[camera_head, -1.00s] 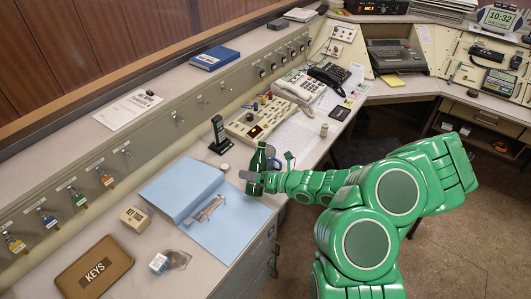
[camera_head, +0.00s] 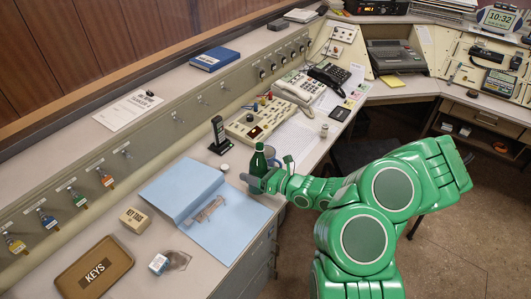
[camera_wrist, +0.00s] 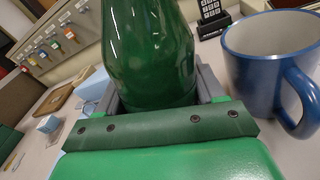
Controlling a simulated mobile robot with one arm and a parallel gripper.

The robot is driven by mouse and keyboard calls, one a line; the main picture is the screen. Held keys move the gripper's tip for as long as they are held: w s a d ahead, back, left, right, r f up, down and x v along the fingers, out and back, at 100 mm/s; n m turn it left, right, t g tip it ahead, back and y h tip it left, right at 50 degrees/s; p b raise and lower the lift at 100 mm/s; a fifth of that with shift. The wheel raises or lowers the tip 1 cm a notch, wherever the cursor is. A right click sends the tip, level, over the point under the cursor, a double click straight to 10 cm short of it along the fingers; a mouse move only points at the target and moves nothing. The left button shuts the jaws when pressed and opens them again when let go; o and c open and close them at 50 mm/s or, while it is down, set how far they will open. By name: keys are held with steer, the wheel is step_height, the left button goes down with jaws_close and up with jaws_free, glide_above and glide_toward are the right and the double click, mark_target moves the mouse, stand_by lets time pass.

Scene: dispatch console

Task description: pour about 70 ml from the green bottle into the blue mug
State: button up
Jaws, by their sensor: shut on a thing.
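The green bottle (camera_head: 257,161) stands roughly upright near the desk's front edge. My gripper (camera_head: 255,181) is shut around its lower part. In the wrist view the bottle (camera_wrist: 150,50) fills the middle, between the grey fingers of my gripper (camera_wrist: 160,98); its top is cut off. The blue mug (camera_wrist: 251,82) stands upright just right of the bottle in the wrist view, with its handle towards the camera and a pale inside. In the head view the mug (camera_head: 270,152) is mostly hidden behind the bottle. I cannot tell whether the bottle touches the desk, nor its liquid level.
An open blue folder (camera_head: 225,225) lies left of the bottle. A black handset (camera_head: 219,136) stands behind, beside a beige console (camera_head: 252,124). A key box (camera_head: 135,220), a brown keys tray (camera_head: 72,281) and a small blue-white box (camera_head: 158,264) are further left.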

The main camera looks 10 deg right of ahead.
steer(key=shift+w+d+f+n+t, duration=0.1)
steer(key=shift+n+t, duration=0.05)
steer(key=shift+n, duration=0.6)
steer(key=shift+w+f+n+t, duration=0.1)
steer(key=shift+n+t, duration=0.05)
steer(key=shift+n, duration=0.6)
steer(key=shift+r, duration=0.1)
